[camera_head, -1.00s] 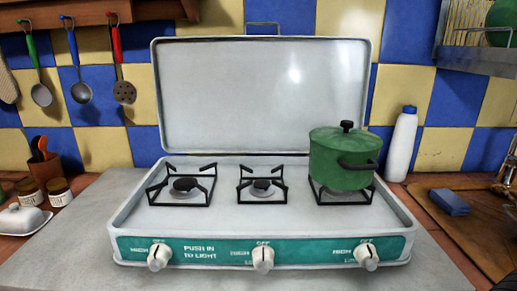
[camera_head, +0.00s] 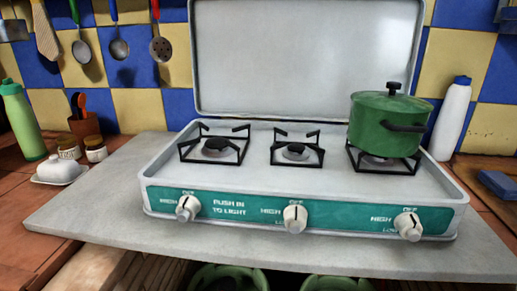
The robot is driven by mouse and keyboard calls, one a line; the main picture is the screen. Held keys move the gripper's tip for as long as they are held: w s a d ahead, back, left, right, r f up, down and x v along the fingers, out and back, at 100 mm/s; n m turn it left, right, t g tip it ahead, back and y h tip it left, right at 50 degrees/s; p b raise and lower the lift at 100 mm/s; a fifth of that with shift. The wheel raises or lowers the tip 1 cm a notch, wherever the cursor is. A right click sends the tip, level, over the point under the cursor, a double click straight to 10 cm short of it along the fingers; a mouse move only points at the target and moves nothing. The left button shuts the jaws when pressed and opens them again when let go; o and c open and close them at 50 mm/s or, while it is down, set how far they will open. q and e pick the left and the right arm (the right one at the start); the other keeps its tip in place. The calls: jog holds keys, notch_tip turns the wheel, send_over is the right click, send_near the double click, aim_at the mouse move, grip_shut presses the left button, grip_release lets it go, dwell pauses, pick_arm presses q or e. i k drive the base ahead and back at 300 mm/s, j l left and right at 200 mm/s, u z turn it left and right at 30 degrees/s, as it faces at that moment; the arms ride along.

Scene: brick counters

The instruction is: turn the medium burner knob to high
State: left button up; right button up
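The white camping stove (camera_head: 300,237) stands on the grey counter slab with its lid open. Its teal front panel carries three white knobs: left (camera_head: 187,208), middle (camera_head: 295,218) and right (camera_head: 408,226). The marks on the knobs point roughly up, toward OFF. HIGH is printed to the left of each knob. The left burner (camera_head: 215,147) and middle burner (camera_head: 296,152) are bare. The right burner is mostly hidden under a green lidded pot (camera_head: 383,124). No label tells which burner is the medium one. Neither of my grippers is in view.
A white bottle (camera_head: 450,120) stands right of the stove and a blue sponge (camera_head: 497,184) at the right edge. A butter dish (camera_head: 60,170), jars and a green bottle (camera_head: 22,120) stand left. The slab (camera_head: 100,190) left of the stove is clear.

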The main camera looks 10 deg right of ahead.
aim_at(405, 221)
jog(key=z, duration=0.35)
jog(key=l+z, duration=0.15)
jog(key=z, duration=0.2)
jog(key=k+l+z, duration=0.1)
jog(key=z, duration=0.3)
